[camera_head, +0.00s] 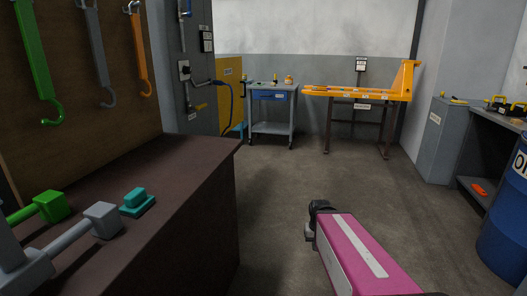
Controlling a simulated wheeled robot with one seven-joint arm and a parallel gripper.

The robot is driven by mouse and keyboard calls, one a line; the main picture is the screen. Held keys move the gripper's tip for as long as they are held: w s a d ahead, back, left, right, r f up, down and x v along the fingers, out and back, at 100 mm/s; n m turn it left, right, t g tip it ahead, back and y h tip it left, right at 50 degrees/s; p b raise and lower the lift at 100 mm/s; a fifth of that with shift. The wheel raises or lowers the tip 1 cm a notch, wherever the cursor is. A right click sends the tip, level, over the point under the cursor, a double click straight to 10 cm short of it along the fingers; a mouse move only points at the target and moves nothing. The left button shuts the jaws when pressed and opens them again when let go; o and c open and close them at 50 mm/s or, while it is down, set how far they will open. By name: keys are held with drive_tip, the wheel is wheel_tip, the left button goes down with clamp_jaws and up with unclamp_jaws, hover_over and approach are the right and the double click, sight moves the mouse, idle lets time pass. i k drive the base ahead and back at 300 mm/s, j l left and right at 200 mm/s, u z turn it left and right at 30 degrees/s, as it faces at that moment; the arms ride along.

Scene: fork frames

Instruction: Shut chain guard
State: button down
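I cannot pick out a chain guard for certain in the head view. An orange fork frame (403,83) rests on a dark stand at the back right, with small labels along its side. Small parts on it are too small to make out. My pink arm reaches in from the bottom edge. My gripper (316,209) seems to be the dark end of this arm, over open floor and far from the fork frame. Its fingers cannot be made out.
A dark workbench (185,170) at left holds green and grey tools and a teal block (137,201). Hooks hang above it. A grey cart (272,127) stands at the back. A blue drum (505,235) and shelving are at right. The middle floor is clear.

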sight(229, 70)
drive_tip(key=i, duration=1.15)
drive_tip(key=i+j+z, duration=0.1)
drive_tip(key=i, duration=1.1)
drive_tip(key=i+j, duration=0.1)
drive_tip(key=i, duration=1.05)
drive_tip(key=i+z, duration=0.2)
drive_tip(key=i+j, duration=0.05)
drive_tip(key=i, duration=0.05)
